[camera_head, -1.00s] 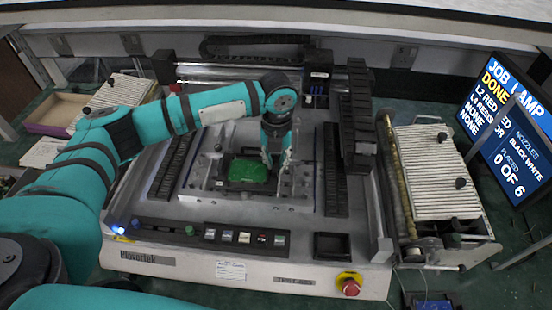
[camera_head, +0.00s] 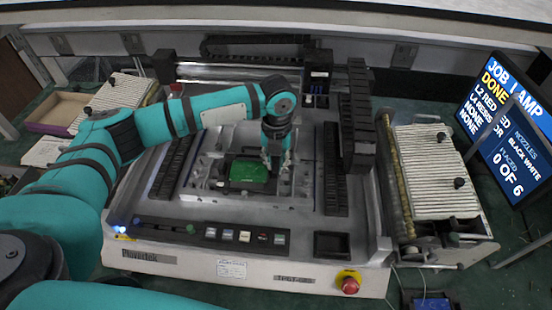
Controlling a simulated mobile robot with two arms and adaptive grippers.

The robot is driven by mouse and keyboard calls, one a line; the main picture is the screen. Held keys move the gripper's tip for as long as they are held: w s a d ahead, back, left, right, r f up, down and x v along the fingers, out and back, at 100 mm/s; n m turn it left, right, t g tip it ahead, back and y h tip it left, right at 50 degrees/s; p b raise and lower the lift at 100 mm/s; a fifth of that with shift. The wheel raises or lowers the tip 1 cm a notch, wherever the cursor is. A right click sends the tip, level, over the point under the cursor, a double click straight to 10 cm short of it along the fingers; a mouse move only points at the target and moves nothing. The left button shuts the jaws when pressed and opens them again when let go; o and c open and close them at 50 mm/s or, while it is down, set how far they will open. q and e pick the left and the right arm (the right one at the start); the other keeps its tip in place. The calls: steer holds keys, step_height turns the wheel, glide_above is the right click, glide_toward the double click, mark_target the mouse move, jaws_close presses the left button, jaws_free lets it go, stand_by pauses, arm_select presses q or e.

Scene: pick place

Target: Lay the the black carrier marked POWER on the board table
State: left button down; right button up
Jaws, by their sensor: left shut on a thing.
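A black carrier (camera_head: 234,185) with a green board (camera_head: 249,171) in it is at the middle of the machine, over the board table (camera_head: 215,188). Any marking on the carrier is too small to read. My left gripper (camera_head: 277,163) points down at the carrier's right end and is shut on it. The fingers hide part of that end. I cannot tell whether the carrier rests on the table or hangs just above it. My right gripper is not in view.
Dark rails (camera_head: 333,170) flank the table, and a tall black unit (camera_head: 355,120) stands to its right. A ribbed white feeder (camera_head: 432,170) is farther right, beside a screen (camera_head: 510,125) reading "0 OF 6". A control strip with several buttons (camera_head: 228,235) runs along the front.

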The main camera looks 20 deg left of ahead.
arm_select(q)
steer(key=shift+f, duration=0.4)
stand_by(0.8)
steer(key=c, duration=1.2)
jaws_free()
steer(key=shift+c, duration=0.6)
steer(key=shift+c, duration=1.3)
step_height(320, 180, up, 7)
steer(key=p, duration=0.7)
steer(key=shift+p, duration=0.4)
